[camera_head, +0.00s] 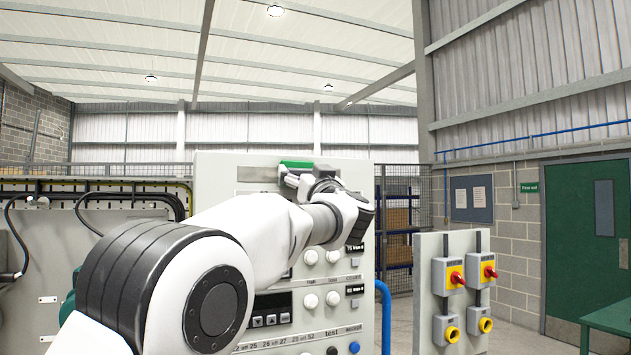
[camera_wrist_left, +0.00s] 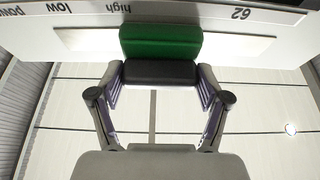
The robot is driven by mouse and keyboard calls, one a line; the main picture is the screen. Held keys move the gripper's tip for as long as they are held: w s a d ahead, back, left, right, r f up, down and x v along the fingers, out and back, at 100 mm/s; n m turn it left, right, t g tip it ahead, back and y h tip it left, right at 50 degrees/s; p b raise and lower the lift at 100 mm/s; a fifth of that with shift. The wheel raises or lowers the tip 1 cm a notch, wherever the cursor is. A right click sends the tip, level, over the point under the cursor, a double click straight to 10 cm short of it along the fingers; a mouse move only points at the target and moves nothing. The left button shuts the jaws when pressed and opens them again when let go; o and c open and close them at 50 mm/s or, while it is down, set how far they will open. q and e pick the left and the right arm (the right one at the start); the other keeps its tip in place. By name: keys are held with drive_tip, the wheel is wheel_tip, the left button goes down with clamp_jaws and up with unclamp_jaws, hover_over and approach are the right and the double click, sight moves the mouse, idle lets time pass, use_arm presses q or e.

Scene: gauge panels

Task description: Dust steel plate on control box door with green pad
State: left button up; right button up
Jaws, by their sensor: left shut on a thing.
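My left gripper (camera_head: 300,178) is raised at the upper part of the pale control box door (camera_head: 222,190). It is shut on the green pad (camera_head: 297,164), whose green top edge shows above the fingers. In the left wrist view the gripper (camera_wrist_left: 160,78) holds the dark backing of the pad, with the green face part (camera_wrist_left: 160,41) beyond it. The steel plate (camera_head: 256,174) is a grey strip on the door, left of the pad. In the wrist view the plate (camera_wrist_left: 85,39) shows on both sides of the pad, which overlaps it; contact is unclear. My right gripper is not in view.
White knobs (camera_head: 311,257) and a small dark display (camera_head: 272,309) sit lower on the door, partly behind my left arm. A panel with red and yellow switches (camera_head: 454,277) stands right. A blue pipe (camera_head: 384,310) rises between them. Open equipment with cables (camera_head: 95,205) is left.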

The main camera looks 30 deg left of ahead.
use_arm(q)
drive_tip(key=shift+s+a, duration=0.4)
drive_tip(key=shift+s+a+f+b, duration=0.1)
drive_tip(key=shift+s+a+b, duration=0.3)
drive_tip(key=shift+s+b, duration=0.1)
drive_tip(key=shift+s+a+b, duration=0.3)
drive_tip(key=shift+s+a, duration=0.5)
drive_tip(key=shift+s, duration=0.1)
drive_tip(key=shift+s+a+b, duration=0.5)
drive_tip(key=shift+s+a, duration=0.15)
drive_tip(key=shift+s, duration=0.15)
drive_tip(key=shift+s+a, duration=0.35)
drive_tip(key=shift+s, duration=0.05)
drive_tip(key=s+d, duration=0.3)
drive_tip(key=d, duration=0.2)
drive_tip(key=shift+s, duration=0.4)
